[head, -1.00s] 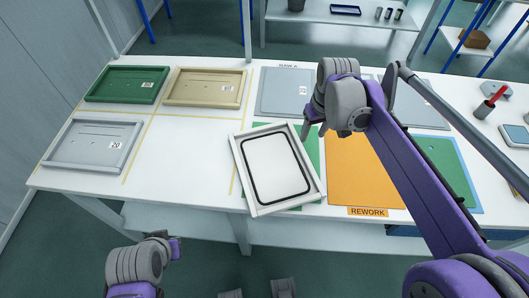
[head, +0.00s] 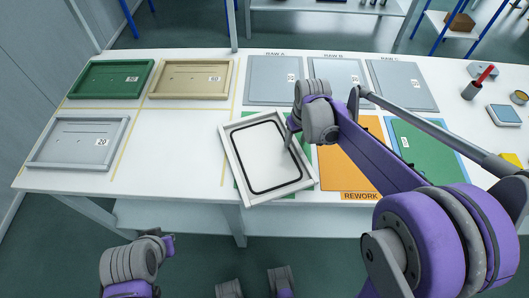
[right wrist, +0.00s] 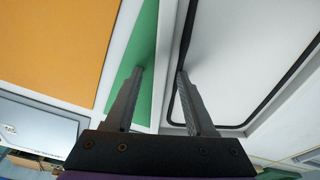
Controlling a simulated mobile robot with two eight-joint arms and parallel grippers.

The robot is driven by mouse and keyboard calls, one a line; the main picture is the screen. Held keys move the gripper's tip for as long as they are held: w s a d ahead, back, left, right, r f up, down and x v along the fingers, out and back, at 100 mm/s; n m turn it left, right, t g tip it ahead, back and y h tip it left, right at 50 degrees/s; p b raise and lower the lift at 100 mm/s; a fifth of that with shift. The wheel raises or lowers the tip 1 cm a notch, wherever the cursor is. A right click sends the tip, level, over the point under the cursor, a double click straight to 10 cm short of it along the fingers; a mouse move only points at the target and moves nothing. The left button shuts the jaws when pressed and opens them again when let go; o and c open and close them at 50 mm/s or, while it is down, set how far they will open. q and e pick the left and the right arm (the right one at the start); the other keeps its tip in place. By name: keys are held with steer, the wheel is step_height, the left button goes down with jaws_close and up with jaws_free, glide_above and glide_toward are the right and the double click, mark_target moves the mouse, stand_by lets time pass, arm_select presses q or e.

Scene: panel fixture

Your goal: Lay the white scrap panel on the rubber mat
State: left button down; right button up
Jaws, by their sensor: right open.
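The white panel (head: 265,158) has a raised pale frame and a black rounded line inside. It lies slightly turned on a green mat (head: 306,150) at the table's front middle; I cannot tell whether this is the rubber mat. My right gripper (head: 288,142) is at the panel's right rim. In the right wrist view its open fingers (right wrist: 160,74) stand either side of the white panel's rim (right wrist: 168,50), one over the green, one inside; contact is unclear.
An orange REWORK area (head: 345,165) lies right of the panel, then a green board (head: 428,150) on blue. Grey panels (head: 274,82) lie behind. Green (head: 110,80), tan (head: 190,80) and grey (head: 80,142) trays stand left. The table between is clear.

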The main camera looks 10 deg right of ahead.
jaws_close()
stand_by(1.4)
